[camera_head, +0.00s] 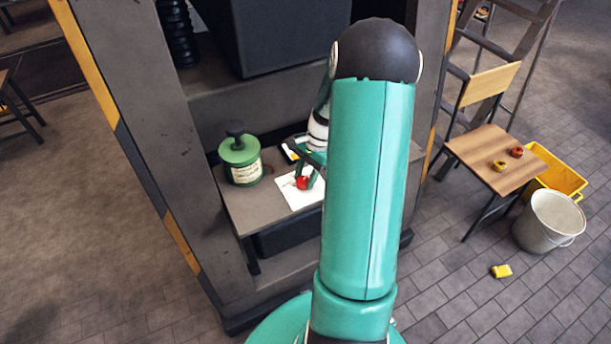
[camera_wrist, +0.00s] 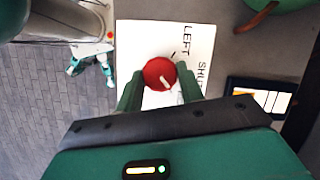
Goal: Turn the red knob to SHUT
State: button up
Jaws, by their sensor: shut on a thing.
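The red knob (camera_head: 303,183) sits on a white card (camera_head: 287,190) on a grey shelf, and it also shows in the wrist view (camera_wrist: 160,74). In the head view my arm hides part of the card and gripper.
A green canister with a black knob (camera_head: 240,160) stands left of the card. A dark device with a lit panel (camera_wrist: 262,98) lies beside the card. At right are a wooden chair (camera_head: 490,160), a grey bucket (camera_head: 548,222), a yellow crate (camera_head: 556,172) and a yellow block (camera_head: 501,271).

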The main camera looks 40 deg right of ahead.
jog(key=n+g, duration=0.1)
jog(key=n, duration=0.3)
jog(key=shift+w+n+g+h, duration=0.2)
jog(key=shift+n+g+h, duration=0.1)
jog(key=shift+g, duration=0.1)
jog(key=n+g+h, duration=0.1)
jog(key=n, duration=0.3)
jog(key=shift+w+a+n, duration=0.1)
jog(key=shift+n, duration=0.2)
jog(key=o, duration=1)
jog(key=v, duration=1.3)
jog(key=shift+w+r, duration=0.3)
jog(key=shift+w, duration=0.05)
